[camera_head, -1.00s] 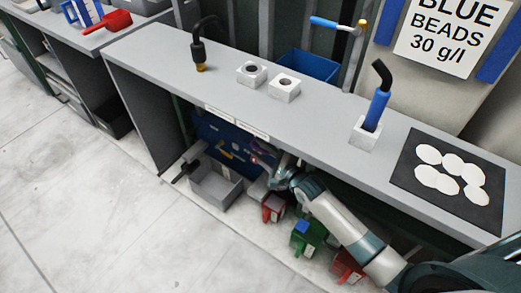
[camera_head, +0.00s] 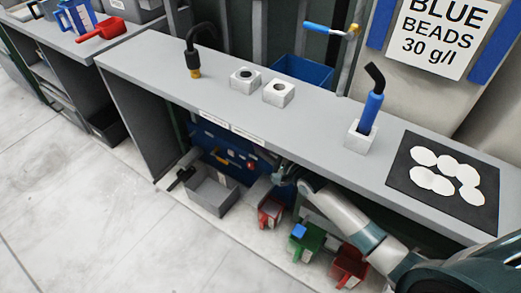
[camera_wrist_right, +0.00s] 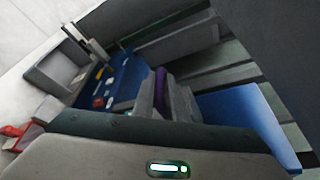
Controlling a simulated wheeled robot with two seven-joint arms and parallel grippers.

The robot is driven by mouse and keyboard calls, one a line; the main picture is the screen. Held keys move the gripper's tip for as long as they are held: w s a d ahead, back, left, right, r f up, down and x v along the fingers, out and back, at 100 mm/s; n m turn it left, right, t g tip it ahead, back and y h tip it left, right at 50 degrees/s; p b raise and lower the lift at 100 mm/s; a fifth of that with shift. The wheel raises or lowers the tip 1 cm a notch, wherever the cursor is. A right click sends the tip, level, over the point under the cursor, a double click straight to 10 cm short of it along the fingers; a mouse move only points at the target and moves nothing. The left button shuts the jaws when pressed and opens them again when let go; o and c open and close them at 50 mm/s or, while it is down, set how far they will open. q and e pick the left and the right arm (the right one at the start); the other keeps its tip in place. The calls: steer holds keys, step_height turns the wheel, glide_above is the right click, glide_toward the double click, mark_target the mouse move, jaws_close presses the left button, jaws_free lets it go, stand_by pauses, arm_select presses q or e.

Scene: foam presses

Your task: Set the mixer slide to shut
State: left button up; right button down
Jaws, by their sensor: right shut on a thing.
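My right gripper (camera_head: 284,174) is under the front edge of the grey worktop, at the right end of a blue panel (camera_head: 222,150) with small coloured controls. In the right wrist view the fingers of my right gripper (camera_wrist_right: 164,98) are shut on a purple piece (camera_wrist_right: 161,80). It may be the mixer slide's handle; most of it is hidden between the fingers. The blue panel (camera_wrist_right: 112,82) lies to the left of the fingers there. I cannot make out the slide's track or its setting. My left gripper is not in view.
A grey bin (camera_head: 211,190) and red and green scoops (camera_head: 306,242) stand low under the worktop (camera_head: 310,120).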

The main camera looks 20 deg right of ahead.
steer(key=c, duration=1.8)
jaws_free()
steer(key=shift+w+d+f, duration=0.1)
steer(key=shift+d, duration=0.1)
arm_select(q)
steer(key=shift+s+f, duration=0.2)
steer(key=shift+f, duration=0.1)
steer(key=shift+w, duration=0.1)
arm_select(e)
steer(key=shift+s+d, duration=0.1)
steer(key=shift+s, duration=0.3)
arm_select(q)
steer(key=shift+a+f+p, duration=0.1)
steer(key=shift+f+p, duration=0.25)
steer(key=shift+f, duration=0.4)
arm_select(e)
steer(key=v, duration=1.6)
steer(key=shift+s+d+r, duration=0.15)
steer(key=shift+s+r, duration=0.1)
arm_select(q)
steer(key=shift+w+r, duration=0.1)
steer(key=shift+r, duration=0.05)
arm_select(e)
steer(key=shift+f, duration=0.1)
